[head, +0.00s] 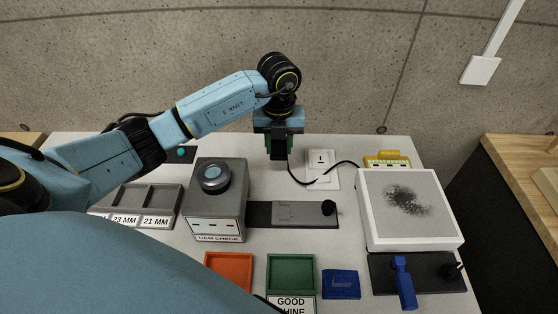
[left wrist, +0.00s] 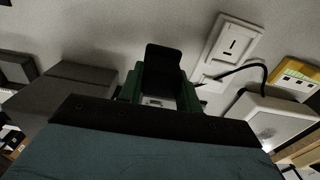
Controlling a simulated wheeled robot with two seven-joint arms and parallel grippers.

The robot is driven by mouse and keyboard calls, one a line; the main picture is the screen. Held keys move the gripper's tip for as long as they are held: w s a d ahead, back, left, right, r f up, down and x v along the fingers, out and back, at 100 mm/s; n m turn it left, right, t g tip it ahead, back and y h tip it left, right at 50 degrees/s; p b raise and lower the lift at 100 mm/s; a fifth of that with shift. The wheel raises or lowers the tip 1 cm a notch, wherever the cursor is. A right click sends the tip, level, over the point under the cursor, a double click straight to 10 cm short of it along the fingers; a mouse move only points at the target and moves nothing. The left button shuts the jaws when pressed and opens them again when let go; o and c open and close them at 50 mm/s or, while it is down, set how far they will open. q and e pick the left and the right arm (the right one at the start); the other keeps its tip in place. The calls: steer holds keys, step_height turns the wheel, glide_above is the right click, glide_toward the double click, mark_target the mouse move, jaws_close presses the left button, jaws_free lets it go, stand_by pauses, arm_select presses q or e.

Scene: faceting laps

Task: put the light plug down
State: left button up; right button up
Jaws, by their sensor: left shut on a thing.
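The light plug is a dark block (head: 278,152) held between the green fingers of my left gripper (head: 279,146). In the left wrist view the black block (left wrist: 163,62) sits between the fingers (left wrist: 160,88), which are shut on it. Its black cord (head: 345,163) runs right toward the white light box (head: 362,210), which has a grey speckled top. The plug is at the back of the table, left of the white socket plate (head: 327,181) and apart from it. Whether it touches the tabletop is hard to tell. My right gripper is not in view.
A grey gem-check box (head: 207,222) with a round knob stands left front of the plug. A dark strip with a grey block (head: 290,212) lies in front. A yellow box (head: 388,160) stands back right. Orange (head: 229,270) and green (head: 290,273) trays are at the front.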

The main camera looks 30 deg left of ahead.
mark_target(279, 153)
arm_select(q)
step_height(279, 153, down, 5)
steer(key=shift+r+b, duration=0.1)
steer(key=shift+b, duration=0.25)
steer(key=shift+f, duration=0.25)
steer(key=shift+r, duration=0.1)
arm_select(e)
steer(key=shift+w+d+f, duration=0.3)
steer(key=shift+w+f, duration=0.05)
arm_select(q)
steer(key=shift+f, duration=0.45)
steer(key=o, duration=1.1)
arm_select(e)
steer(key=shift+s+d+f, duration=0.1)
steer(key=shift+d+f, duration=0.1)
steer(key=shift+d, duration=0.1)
